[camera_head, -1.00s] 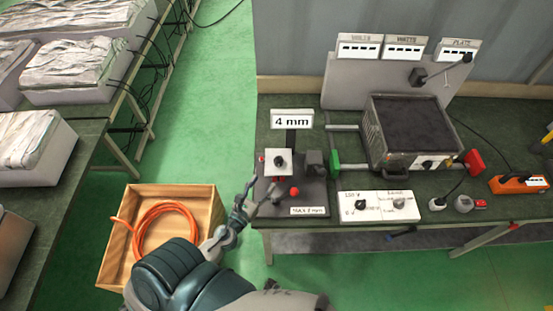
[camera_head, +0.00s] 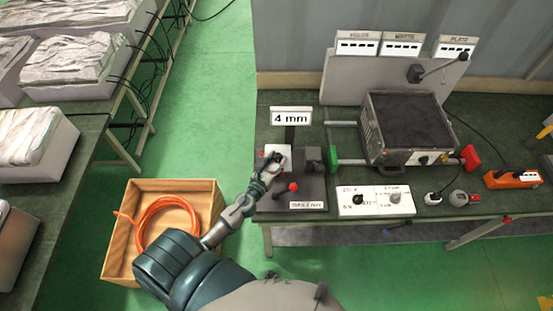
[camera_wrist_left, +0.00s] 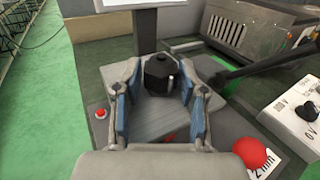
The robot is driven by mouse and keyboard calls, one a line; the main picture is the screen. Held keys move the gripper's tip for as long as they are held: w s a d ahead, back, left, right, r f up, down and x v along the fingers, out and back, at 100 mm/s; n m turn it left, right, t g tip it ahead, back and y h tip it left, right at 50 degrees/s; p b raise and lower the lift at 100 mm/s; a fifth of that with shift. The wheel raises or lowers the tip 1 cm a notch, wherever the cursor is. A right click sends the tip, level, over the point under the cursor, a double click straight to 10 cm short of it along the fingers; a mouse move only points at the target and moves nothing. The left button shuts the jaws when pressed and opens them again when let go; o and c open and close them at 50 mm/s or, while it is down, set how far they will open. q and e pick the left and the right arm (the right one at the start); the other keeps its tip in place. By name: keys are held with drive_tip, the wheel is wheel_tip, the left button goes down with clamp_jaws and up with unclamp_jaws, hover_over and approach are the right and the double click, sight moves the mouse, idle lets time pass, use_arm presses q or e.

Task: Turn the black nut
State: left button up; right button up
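The black nut (camera_wrist_left: 160,72) sits on top of a light grey block (camera_wrist_left: 160,118) on the small fixture, in the left wrist view. In the head view the block (camera_head: 284,151) shows under the "4 mm" sign (camera_head: 291,117), and my gripper partly covers the nut. My left gripper (camera_wrist_left: 162,92) is open, with one blue-padded finger on each side in front of the nut. The fingertips reach about level with the nut, and a gap shows on each side. In the head view my left gripper (camera_head: 268,170) comes in from the front left. My right gripper is not in view.
A red knob (camera_wrist_left: 252,152) stands at the right front of the fixture, and a small red button (camera_wrist_left: 100,113) lies left. A green-ended bar (camera_head: 333,159) and a heater box (camera_head: 408,130) stand to the right. A wooden crate (camera_head: 118,232) with an orange hose is on the floor.

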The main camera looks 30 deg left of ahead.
use_arm(q)
clamp_jaws()
